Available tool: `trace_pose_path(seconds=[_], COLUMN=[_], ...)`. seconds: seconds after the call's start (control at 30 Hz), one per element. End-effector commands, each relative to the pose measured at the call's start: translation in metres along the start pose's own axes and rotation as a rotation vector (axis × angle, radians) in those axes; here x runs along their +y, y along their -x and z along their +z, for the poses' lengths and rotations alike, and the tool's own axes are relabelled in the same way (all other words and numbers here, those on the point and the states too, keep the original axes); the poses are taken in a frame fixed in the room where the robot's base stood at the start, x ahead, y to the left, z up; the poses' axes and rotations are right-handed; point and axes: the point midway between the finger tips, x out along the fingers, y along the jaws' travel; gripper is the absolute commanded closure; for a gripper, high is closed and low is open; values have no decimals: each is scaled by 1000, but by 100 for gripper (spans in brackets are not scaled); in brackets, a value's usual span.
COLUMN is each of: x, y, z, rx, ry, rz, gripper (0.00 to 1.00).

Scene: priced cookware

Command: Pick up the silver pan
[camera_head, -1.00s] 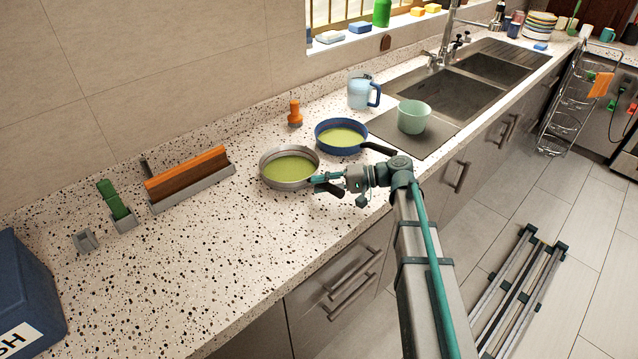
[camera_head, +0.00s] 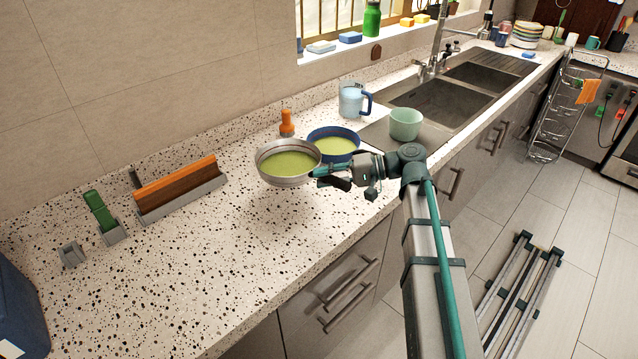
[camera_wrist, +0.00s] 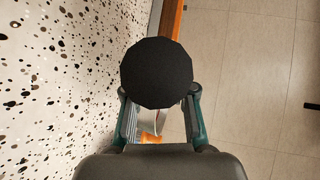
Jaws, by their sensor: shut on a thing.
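The silver pan (camera_head: 290,181), with a green inside, is in the head view, held a little above the speckled counter with a shadow below it. It looks roughly level. My gripper (camera_head: 322,173) is shut on it at its right side, where the handle is mostly hidden by the fingers. In the wrist view a black rounded shape (camera_wrist: 157,74), probably the handle's end, sits between the fingers of my gripper (camera_wrist: 160,112) and hides most of the grip.
A blue pan (camera_head: 317,132), also green inside, stands right behind the silver pan. An orange-handled tool (camera_head: 287,124), a blue-handled jug (camera_head: 350,100) and a mint cup (camera_head: 404,124) stand nearby. A grey rack (camera_head: 183,203) is to the left. The front counter is clear.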

Motion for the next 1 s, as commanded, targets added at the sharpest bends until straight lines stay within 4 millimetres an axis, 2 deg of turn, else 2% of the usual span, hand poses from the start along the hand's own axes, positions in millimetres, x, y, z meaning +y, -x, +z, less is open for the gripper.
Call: trace_pose_path(seconds=[0.13,0.6,1.0], x=[-13,-25,-33], y=[13,53,75], z=[9,43,61], rx=[3,3,2], ry=[4,2,2], rz=[-3,-2,-3], gripper=[100,100,100])
